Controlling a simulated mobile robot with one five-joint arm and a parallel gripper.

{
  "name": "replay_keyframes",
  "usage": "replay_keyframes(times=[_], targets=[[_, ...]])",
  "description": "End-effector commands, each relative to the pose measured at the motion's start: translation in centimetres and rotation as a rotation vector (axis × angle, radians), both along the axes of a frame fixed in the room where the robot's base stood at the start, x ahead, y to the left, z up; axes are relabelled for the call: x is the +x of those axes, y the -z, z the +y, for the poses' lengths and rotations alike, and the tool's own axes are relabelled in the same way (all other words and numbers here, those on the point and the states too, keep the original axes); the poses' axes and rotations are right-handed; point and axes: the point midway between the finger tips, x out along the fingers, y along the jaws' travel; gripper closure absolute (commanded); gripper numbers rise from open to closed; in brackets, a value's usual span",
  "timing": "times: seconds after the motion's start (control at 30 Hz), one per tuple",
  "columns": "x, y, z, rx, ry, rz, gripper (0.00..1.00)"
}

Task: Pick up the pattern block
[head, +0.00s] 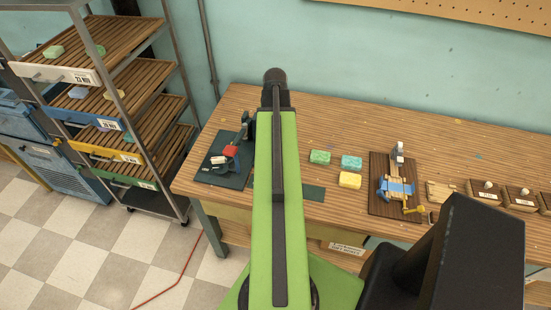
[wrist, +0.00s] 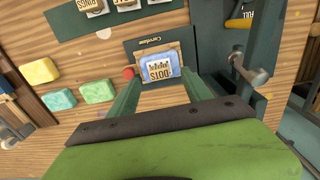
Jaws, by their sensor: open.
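In the wrist view, a small block labelled DOTS (wrist: 161,68), blue with a tan edge, lies on a dark plate (wrist: 141,46); it looks like a pattern block. My gripper (wrist: 162,78) is open, with its two green fingers reaching to either side of the block's near end. I cannot tell whether they touch it. More labelled blocks, one reading RINGS (wrist: 91,7), sit on a dark green mat (wrist: 66,22) at the top edge, partly cut off. In the head view my green arm hides the gripper and the DOTS block.
A dark press-like stand with a lever (wrist: 240,65) is close to the right of the block. A red knob (wrist: 128,73) is by the left finger. Yellow (head: 350,180), green (head: 320,157) and teal (head: 351,162) soaps lie on the bench. A shelf rack (head: 125,100) stands left.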

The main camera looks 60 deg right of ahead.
Motion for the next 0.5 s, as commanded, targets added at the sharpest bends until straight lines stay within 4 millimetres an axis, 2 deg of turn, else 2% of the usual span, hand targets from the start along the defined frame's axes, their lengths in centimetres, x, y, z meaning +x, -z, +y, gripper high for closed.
replay_keyframes(times=[0.03, 0.17, 0.23, 0.5], targets=[[0.0, 0.7, 0.0, 0.0, 0.0, 0.0, 0.42], [0.0, 0.5, 0.0, 0.0, -0.001, 0.0, 0.42], [0.0, 1.0, -0.1, 0.0, -0.001, 0.0, 0.42], [-0.1, 5.5, -0.5, 0.0, -0.001, 0.0, 0.42]])
